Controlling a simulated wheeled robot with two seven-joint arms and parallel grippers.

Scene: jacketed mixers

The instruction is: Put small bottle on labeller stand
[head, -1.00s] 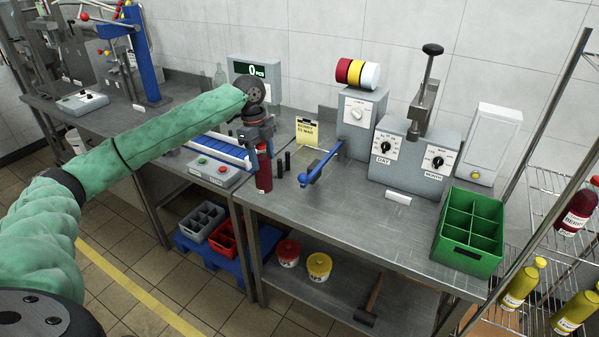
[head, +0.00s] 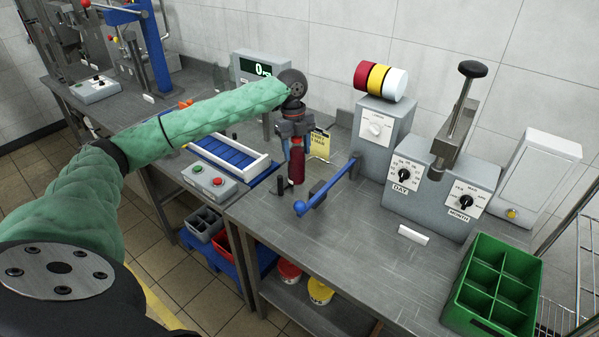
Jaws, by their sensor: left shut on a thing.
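My left gripper (head: 296,138) is shut on the small bottle (head: 297,165), a dark red one with its top between the fingers. The bottle is upright, low over the steel bench, among the short black posts (head: 281,185) that look like the labeller stand. Whether its base touches the stand or is just above it, I cannot tell. The labeller (head: 376,135) is the grey box with a dial, red, yellow and white rolls on top and a blue arm (head: 328,190) reaching to the right of the bottle. My right gripper is not in view.
A yellow note card (head: 320,146) stands just behind the bottle. A grey DAY/MONTH machine (head: 440,197) with a lever is to the right, and an empty green crate (head: 455,310) is at the front right. A blue roller conveyor (head: 222,155) lies left. The bench front is clear.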

